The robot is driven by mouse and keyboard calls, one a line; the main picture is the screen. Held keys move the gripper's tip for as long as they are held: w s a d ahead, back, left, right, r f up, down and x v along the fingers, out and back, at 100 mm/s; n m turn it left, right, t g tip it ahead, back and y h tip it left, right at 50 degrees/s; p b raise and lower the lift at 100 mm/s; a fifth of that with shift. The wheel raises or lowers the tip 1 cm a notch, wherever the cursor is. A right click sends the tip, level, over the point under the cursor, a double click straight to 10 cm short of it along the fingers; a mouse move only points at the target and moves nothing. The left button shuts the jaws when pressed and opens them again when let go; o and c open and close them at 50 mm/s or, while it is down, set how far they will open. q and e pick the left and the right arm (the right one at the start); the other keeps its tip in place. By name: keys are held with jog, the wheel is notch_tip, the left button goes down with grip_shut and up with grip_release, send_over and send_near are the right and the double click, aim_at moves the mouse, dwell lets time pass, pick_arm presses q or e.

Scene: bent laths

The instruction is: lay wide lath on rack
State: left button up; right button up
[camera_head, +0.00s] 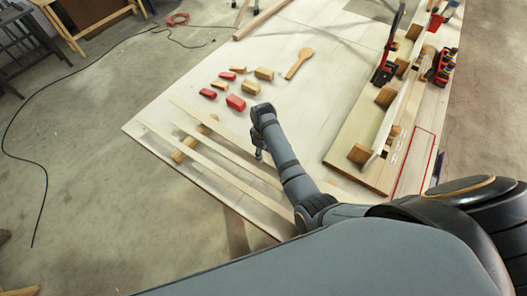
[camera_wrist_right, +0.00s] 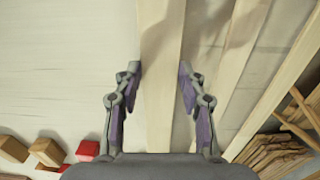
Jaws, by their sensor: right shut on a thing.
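My right gripper (camera_wrist_right: 160,72) is shut around a pale wide lath (camera_wrist_right: 160,115), with one finger at each long edge in the right wrist view. In the head view the right gripper (camera_head: 259,153) is low over the table's near left part, partly hidden by its own wrist. Several pale laths (camera_head: 205,157) lie there side by side, slanting. A short wooden bar (camera_head: 183,153) shows between and under them; I cannot tell if it belongs to the rack. Narrower laths (camera_wrist_right: 226,75) lie right of the held one in the wrist view. My left gripper is out of view.
Red and wooden blocks (camera_head: 235,102) and a wooden spatula (camera_head: 298,63) lie beyond the laths. At right, a board (camera_head: 343,145) carries wooden blocks, a strip on edge and red clamps (camera_head: 383,73). A cable crosses the floor.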

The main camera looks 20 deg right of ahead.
jog(key=shift+f, duration=0.45)
jog(key=o, duration=1.3)
jog(key=shift+o, duration=1)
jog(key=shift+r+p, duration=0.65)
jog(key=shift+r, duration=2.35)
notch_tip(320, 180, up, 7)
jog(key=shift+a, duration=0.2)
